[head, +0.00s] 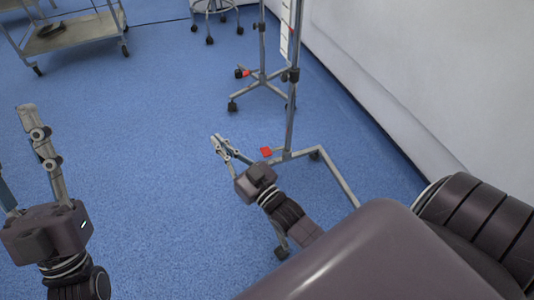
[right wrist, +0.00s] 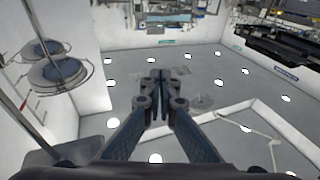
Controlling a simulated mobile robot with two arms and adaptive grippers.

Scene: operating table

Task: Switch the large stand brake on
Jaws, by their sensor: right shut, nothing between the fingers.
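The nearer stand (head: 291,115) has a metal pole, a wide wheeled base and a red brake pedal (head: 266,152) near the pole's foot. Whether the pedal is on or off, I cannot tell. My right gripper (head: 217,142) is shut and empty, to the left of the red pedal and apart from it in the picture. Its closed fingers also show in the right wrist view (right wrist: 160,85), which shows neither stand base nor pedal. My right forearm hides part of the stand's base. My left gripper (head: 14,140) is open and empty at the left edge, far from the stand.
A second stand (head: 262,50) with its own red pedal (head: 245,73) stands just behind. The white wall (head: 400,80) is close on the right. A metal cart (head: 75,35) and a wheeled stool (head: 213,8) are at the back. The blue floor (head: 140,120) between is clear.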

